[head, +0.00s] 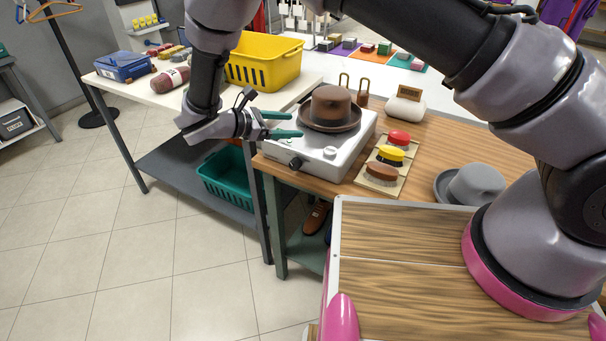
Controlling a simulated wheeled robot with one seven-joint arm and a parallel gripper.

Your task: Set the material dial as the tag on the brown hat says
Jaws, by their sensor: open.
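The brown hat (330,105) sits on top of a white machine (349,144) on the wooden counter. I cannot make out a tag or any writing on the hat. A black knob (296,164) is on the machine's front side, and a pale knob (330,151) is near its front edge. I cannot tell which is the material dial, nor read any marks. My gripper (287,124) is open, with two teal fingers pointing right at the machine's left side, near the hat brim. It is apart from both knobs, and nothing shows between its fingers.
A board (361,178) with red, yellow and brown brushes lies right of the machine. A grey hat (472,185) is farther right. A yellow basket (262,66) stands behind on a white table (140,92). A teal basket (226,184) sits below. The floor at left is clear.

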